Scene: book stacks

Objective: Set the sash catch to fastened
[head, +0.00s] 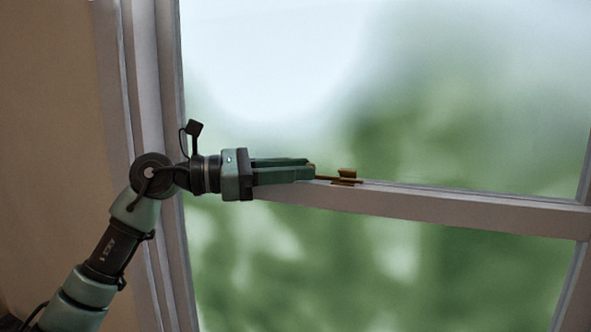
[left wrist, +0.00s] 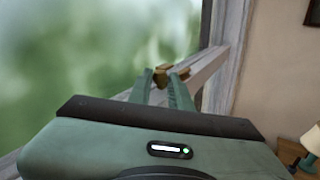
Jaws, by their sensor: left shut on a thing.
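The brass sash catch (head: 346,177) sits on the white meeting rail of the window, near the middle of the head view. Its lever points left along the rail. My left gripper (head: 312,171) reaches in from the left, level with the rail, and is shut on the end of the lever. In the left wrist view, the catch (left wrist: 163,72) shows just beyond the two green fingers (left wrist: 164,84). The fingers hide the lever's tip. My right gripper is in neither view.
The meeting rail (head: 450,207) runs right to the window's right stile. The left window frame (head: 160,90) stands close behind my left arm. In the left wrist view a lamp (left wrist: 311,140) stands at the lower right and a dark picture frame (left wrist: 313,12) hangs at the upper right.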

